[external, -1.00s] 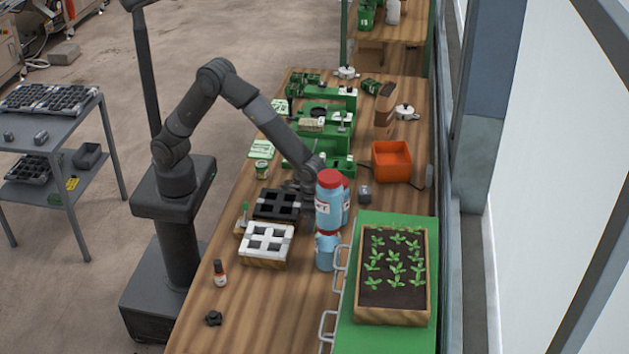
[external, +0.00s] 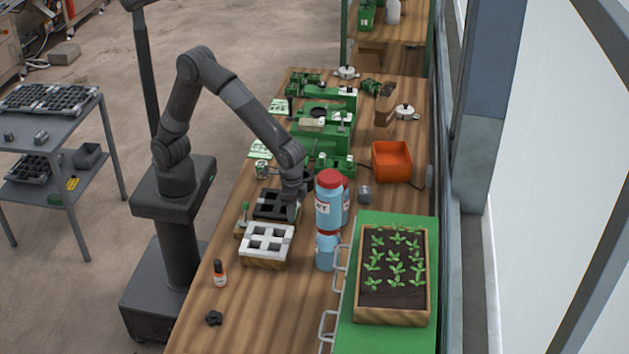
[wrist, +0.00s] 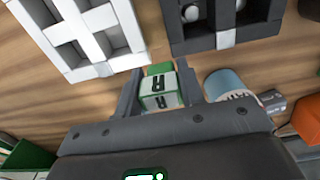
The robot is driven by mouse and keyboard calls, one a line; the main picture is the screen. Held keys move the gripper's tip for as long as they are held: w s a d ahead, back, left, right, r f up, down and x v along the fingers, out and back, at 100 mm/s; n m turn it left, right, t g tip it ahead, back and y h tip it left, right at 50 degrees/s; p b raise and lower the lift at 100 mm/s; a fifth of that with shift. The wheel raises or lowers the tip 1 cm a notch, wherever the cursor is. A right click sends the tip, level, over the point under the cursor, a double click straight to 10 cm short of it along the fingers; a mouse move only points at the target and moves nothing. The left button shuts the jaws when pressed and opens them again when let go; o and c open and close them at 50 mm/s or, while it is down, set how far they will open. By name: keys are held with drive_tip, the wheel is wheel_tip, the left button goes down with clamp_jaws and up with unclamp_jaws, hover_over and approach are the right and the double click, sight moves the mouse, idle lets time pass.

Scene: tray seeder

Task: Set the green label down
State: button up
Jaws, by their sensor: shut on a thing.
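The green label (wrist: 160,88) is a small green and white block with dark letter marks. My gripper (wrist: 160,83) is shut on it, with a grey finger on either side. In the external view my gripper (external: 291,208) is at the right side of the black tray (external: 268,203), left of the blue bottles, and the label cannot be made out there. In the wrist view the label is below the gap between the white tray (wrist: 82,42) and the black tray (wrist: 222,38). Whether it touches the table is unclear.
Blue bottles with red caps (external: 329,200) stand close to the right of my gripper. The white tray (external: 266,243) is in front. An orange bin (external: 392,161) and a planter box (external: 392,318) are at the right. The front left of the wooden bench (external: 262,305) has free room.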

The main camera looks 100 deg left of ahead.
drive_tip(key=s+d+r, duration=0.2)
drive_tip(key=shift+s+d+r, duration=0.4)
drive_tip(key=w+a+r+m, duration=0.2)
drive_tip(key=w+a+r, duration=0.1)
drive_tip(key=w, duration=0.4)
drive_tip(key=w+a+r+m, duration=0.2)
drive_tip(key=w+r, duration=0.1)
drive_tip(key=w, duration=0.3)
drive_tip(key=w+a+f+n, duration=0.1)
drive_tip(key=w+f+n, duration=0.15)
drive_tip(key=w, duration=0.45)
drive_tip(key=w+a+f+n, duration=0.2)
drive_tip(key=w+f, duration=0.1)
drive_tip(key=w, duration=0.3)
drive_tip(key=shift+m, duration=0.25)
drive_tip(key=w+a+f, duration=0.2)
drive_tip(key=a, duration=0.1)
drive_tip(key=w+a+f, duration=0.2)
drive_tip(key=a, duration=0.1)
drive_tip(key=w+a+f, duration=0.3)
drive_tip(key=shift+f, duration=2.15)
drive_tip(key=shift+f, duration=0.15)
drive_tip(key=o, duration=1)
